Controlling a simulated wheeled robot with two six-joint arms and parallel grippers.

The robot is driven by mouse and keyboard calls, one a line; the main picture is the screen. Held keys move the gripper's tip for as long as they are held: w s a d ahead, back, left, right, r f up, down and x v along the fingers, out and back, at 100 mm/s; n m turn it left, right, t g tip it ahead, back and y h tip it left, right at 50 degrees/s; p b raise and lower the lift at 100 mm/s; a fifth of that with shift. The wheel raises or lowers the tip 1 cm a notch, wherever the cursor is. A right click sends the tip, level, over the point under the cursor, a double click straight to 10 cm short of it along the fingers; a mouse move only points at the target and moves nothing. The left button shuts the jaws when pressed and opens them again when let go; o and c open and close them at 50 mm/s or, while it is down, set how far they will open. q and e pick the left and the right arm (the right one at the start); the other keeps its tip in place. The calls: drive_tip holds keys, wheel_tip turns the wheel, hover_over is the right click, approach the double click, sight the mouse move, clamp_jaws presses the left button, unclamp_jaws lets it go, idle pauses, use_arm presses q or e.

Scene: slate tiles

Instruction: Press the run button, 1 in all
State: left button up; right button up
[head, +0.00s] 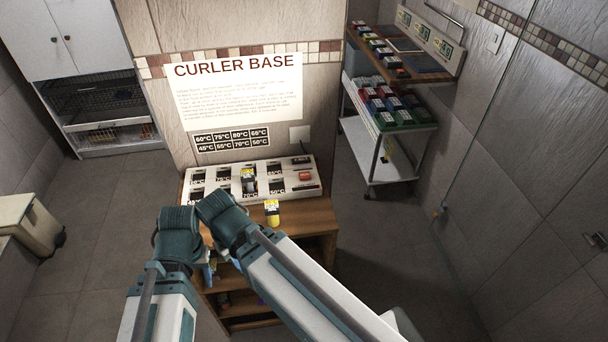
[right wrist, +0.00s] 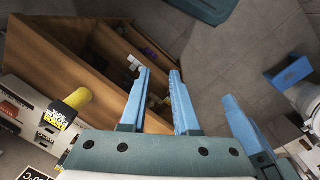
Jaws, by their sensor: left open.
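The white curler base (head: 190,185) stands on a wooden stand against the pillar. An orange-red button (head: 305,176) sits at its right end, and its label is too small to read. The red patch at the left edge of the right wrist view (right wrist: 10,109) looks like this button. My left gripper (head: 210,270) is open, low in front of the stand and mostly hidden by the arms. My right gripper (right wrist: 160,72) is open and empty, with its fingers over the stand's shelves, apart from the button. In the head view the right gripper is hidden behind the arms.
A yellow-ended curler (head: 272,214) lies at the stand's front edge; it also shows in the right wrist view (right wrist: 76,100). Another curler (head: 248,180) stands in a base slot. A white trolley (head: 400,150) holds coloured boxes at right. Open floor (head: 80,230) is at left.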

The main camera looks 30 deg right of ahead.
clamp_jaws()
idle(1.2)
